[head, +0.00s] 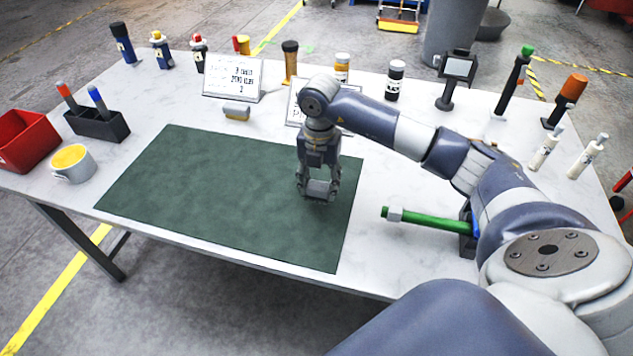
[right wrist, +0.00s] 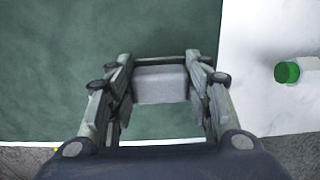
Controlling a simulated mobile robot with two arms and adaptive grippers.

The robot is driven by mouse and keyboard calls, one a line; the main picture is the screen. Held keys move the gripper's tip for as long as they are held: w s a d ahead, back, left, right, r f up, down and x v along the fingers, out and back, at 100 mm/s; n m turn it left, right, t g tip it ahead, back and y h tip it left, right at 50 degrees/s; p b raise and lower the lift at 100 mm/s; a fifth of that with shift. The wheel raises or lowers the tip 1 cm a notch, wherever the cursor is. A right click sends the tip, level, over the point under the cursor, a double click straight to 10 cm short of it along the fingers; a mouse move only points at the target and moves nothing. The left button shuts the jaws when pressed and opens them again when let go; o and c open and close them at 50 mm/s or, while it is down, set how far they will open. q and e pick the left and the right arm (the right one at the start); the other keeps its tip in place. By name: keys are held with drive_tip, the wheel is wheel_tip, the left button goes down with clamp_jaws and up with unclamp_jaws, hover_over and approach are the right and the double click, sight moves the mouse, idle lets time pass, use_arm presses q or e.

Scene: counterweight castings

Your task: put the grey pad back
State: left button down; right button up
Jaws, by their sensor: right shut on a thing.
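The grey pad (right wrist: 160,85) is a small light grey block between the fingers of my right gripper (right wrist: 158,100) in the right wrist view. My right gripper is shut on it. In the head view my right gripper (head: 318,192) points down over the right part of the dark green mat (head: 220,200). The pad is mostly hidden by the fingers there, and I cannot tell whether it touches the mat. My left gripper is not in view.
A small grey and yellowish block (head: 236,112) lies behind the mat, near a white sign (head: 232,78). A green-handled tool (head: 430,219) lies right of the mat. Bottles and tools line the back. The mat's left half is clear.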

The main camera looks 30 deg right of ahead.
sight(317, 186)
drive_tip(key=shift+w+d+f, duration=0.1)
drive_tip(key=shift+w+d, duration=0.1)
drive_tip(key=shift+w, duration=0.35)
drive_tip(key=shift+w+d+f, duration=0.1)
drive_tip(key=shift+w+d, duration=0.05)
drive_tip(key=shift+w, duration=0.4)
wheel_tip(317, 186, down, 3)
drive_tip(key=shift+s+f+p, duration=0.1)
drive_tip(key=shift+p, duration=0.8)
drive_tip(key=shift+f, duration=0.1)
drive_tip(key=shift+f, duration=0.2)
drive_tip(key=o, duration=0.9)
drive_tip(key=shift+o, duration=0.2)
